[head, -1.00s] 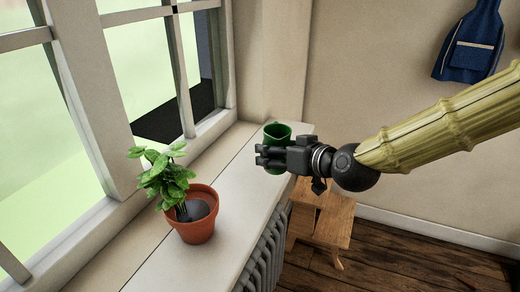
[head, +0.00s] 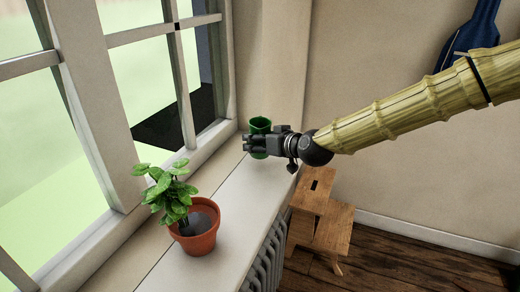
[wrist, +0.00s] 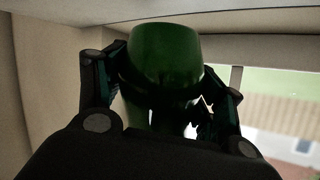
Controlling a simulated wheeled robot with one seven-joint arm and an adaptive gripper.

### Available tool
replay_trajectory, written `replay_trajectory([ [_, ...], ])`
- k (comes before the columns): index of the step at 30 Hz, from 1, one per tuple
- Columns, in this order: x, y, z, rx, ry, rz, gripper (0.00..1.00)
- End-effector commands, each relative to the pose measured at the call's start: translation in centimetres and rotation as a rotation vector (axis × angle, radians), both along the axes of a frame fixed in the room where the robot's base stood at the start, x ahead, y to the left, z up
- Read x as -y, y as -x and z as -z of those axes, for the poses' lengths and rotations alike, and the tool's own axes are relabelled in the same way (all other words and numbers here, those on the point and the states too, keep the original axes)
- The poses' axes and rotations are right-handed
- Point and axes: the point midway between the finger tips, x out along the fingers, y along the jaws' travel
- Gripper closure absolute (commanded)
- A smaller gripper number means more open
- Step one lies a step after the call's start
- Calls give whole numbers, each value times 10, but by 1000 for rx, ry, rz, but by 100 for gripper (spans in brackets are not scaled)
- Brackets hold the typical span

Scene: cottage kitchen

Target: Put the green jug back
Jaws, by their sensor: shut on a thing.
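The green jug (head: 259,124) is near the far end of the white window sill (head: 232,190), close to the wall corner. My gripper (head: 256,143) is shut around the jug's side, and the jug looks upright. The jug's lower part is partly hidden behind the fingers, so I cannot tell whether its base touches the sill. In the wrist view the jug (wrist: 165,55) fills the space between the two fingers of my gripper (wrist: 165,85).
A potted plant in a terracotta pot (head: 199,240) stands on the near part of the sill. The window (head: 150,75) is on the left. A wooden step stool (head: 325,215) and a radiator (head: 268,258) are below the sill. The sill between pot and jug is clear.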

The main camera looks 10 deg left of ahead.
Motion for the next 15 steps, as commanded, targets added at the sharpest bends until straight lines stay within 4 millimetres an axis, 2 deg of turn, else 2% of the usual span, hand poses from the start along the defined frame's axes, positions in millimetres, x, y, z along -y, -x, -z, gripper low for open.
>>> replay_trajectory([
  [2,-3,-6,0,0,-1,1,68],
  [9,-3,-4,25,-2,-1,0,68],
  [15,-3,-4,35,1,-1,0,68],
])
